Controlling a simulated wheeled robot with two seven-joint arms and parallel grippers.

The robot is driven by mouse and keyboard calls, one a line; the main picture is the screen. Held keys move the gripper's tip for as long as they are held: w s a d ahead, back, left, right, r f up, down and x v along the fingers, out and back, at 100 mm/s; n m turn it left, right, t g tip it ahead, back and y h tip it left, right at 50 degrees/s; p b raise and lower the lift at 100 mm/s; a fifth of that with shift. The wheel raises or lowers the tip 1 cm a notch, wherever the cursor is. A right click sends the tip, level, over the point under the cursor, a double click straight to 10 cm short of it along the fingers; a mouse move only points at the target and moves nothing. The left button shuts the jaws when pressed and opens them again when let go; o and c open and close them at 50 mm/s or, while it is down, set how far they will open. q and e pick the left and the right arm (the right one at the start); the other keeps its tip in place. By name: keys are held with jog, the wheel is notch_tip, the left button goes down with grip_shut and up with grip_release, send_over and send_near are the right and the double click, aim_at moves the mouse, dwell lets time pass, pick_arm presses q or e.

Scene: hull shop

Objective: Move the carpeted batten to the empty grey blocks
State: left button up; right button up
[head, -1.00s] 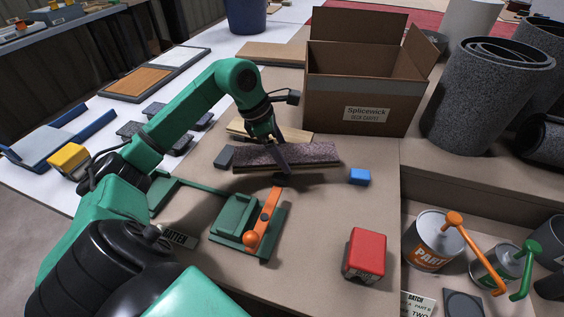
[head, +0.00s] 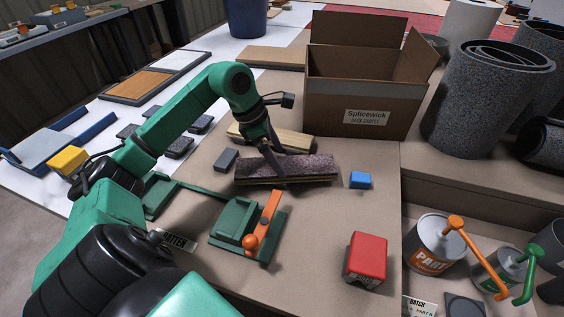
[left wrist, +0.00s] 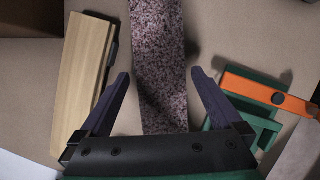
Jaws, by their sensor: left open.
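The carpeted batten (head: 312,167), a bar with a speckled brown-purple top, lies across the brown bench in the head view. It also runs between my fingers in the left wrist view (left wrist: 160,65). My left gripper (head: 277,168) is open over the batten, its fingers to either side; the left wrist view shows a gap between each finger and the batten (left wrist: 160,82). Several dark grey blocks (head: 179,147) with nothing on them sit on the white surface at left. Another grey block (head: 227,160) is just left of the batten. My right gripper is not in view.
A pale wooden bar (head: 294,141) lies just behind the batten. A green fixture with an orange lever (head: 263,222) is in front. A cardboard box (head: 360,105) stands behind.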

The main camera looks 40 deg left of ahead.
pick_arm(q)
jog(key=v, duration=0.9)
jog(key=shift+s, duration=0.1)
